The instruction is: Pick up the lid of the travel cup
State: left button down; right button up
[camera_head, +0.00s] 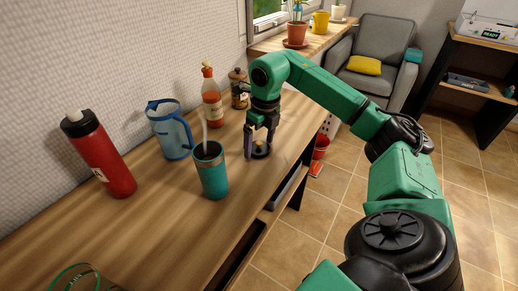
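The teal travel cup (212,175) stands upright and open on the wooden counter, with a pale straw sticking out of its top. A small round black lid (261,153) with a yellowish spot on it lies flat on the counter to the right of the cup. My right gripper (259,146) points down over the lid, its two fingers apart on either side of it. The fingers look open, and I cannot tell whether they touch the lid. My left gripper is not in view.
A red bottle (104,160), a blue pitcher (170,130), an orange sauce bottle (212,107) and a jar (239,95) stand along the wall side of the counter (160,235). A green-rimmed round thing (73,270) is cut off at bottom left. The counter's front is mostly clear.

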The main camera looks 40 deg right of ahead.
jog(key=c, duration=1)
